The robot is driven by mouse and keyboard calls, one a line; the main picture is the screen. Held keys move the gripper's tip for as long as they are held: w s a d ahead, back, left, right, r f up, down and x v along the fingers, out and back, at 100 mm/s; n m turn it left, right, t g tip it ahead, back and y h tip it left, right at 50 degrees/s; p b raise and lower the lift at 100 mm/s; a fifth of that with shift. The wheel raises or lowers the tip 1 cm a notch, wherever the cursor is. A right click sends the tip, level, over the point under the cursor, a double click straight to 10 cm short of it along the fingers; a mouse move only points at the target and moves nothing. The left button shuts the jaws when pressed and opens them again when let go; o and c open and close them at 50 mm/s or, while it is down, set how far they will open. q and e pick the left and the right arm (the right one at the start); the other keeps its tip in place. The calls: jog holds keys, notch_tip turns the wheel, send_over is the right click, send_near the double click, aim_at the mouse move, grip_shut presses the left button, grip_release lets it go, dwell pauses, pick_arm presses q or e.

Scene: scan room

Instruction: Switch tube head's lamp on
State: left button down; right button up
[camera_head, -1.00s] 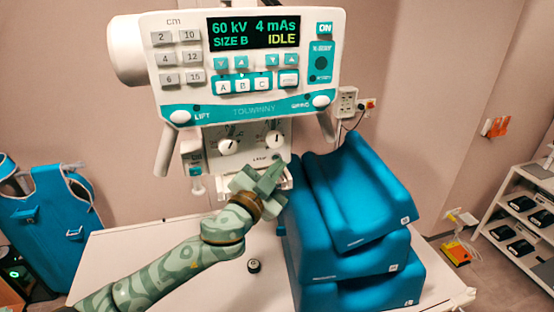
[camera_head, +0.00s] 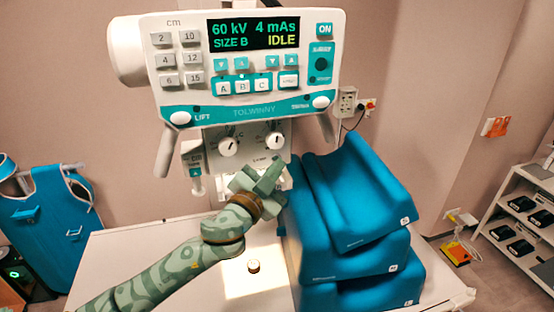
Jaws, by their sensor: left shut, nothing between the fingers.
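The white and teal tube head (camera_head: 245,111) hangs above the table, its screen reading 60 kV, 4 mAs, SIZE B and IDLE. Below its main panel is a white lower panel (camera_head: 246,142) with two round knobs and a small lamp label. My left gripper (camera_head: 275,166) is shut and empty, its fingertips at this panel just right of the lamp label. The fingertips cover the spot there, and I cannot tell whether they touch it. A bright light patch (camera_head: 240,287) lies on the table below. My right gripper is not in view.
The white table (camera_head: 130,255) carries a small dark round object (camera_head: 253,266) inside the light patch. Stacked blue cushions (camera_head: 350,230) stand close to the right of my left gripper. A blue apron (camera_head: 45,215) hangs at left; a shelf (camera_head: 525,215) stands at right.

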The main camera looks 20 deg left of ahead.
pick_arm(q)
jog(key=shift+s+d, duration=0.1)
jog(key=s+d, duration=0.2)
jog(key=s, duration=0.1)
jog(key=s+d+p, duration=0.1)
jog(key=s, duration=0.1)
jog(key=shift+d, duration=0.15)
dwell(0.3)
